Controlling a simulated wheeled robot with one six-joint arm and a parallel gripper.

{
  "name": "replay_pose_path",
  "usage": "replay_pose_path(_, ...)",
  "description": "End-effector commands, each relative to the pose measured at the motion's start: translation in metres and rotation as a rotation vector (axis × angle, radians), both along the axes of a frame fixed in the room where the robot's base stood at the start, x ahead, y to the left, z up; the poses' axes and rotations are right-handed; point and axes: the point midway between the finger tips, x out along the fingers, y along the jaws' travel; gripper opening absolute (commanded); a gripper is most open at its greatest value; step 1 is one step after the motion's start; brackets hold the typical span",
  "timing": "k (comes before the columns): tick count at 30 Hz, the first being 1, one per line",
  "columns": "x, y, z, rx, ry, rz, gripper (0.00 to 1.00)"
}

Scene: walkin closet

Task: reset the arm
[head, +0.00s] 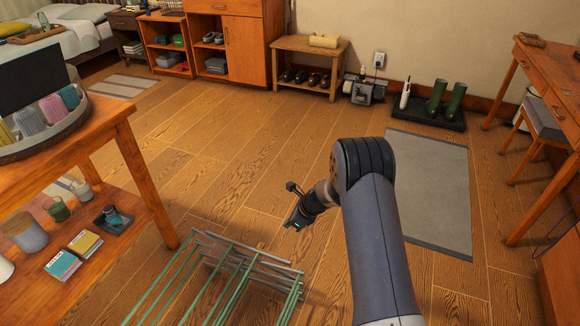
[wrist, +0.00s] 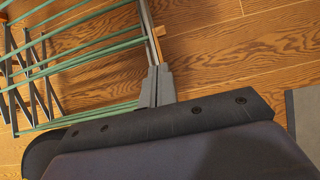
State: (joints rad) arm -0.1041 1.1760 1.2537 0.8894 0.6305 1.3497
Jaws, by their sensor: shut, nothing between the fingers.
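My arm (head: 385,240) rises from the bottom of the head view and bends at a dark elbow, with its forearm pointing down and to the left. My gripper (head: 291,224) hangs over the wooden floor, just beyond the green drying rack. In the wrist view my gripper (wrist: 157,85) is shut with its fingers together and nothing held. The rack's green bars (wrist: 90,48) show to the left of the fingers there. I cannot tell how large the gap between fingers and rack is.
The green rack (head: 225,275) stands in front, low on the floor. A wooden table (head: 120,113) with shelves is at left. A grey mat (head: 430,190) lies at right, near a desk (head: 550,75). A shoe bench (head: 305,50) stands at the back. The middle floor is clear.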

Motion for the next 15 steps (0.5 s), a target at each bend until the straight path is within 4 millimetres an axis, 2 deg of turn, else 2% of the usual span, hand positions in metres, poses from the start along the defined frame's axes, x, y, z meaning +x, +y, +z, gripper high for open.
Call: replay_pose_path(15,0.016,0.041,-0.074,0.000,0.000,0.002,0.00)
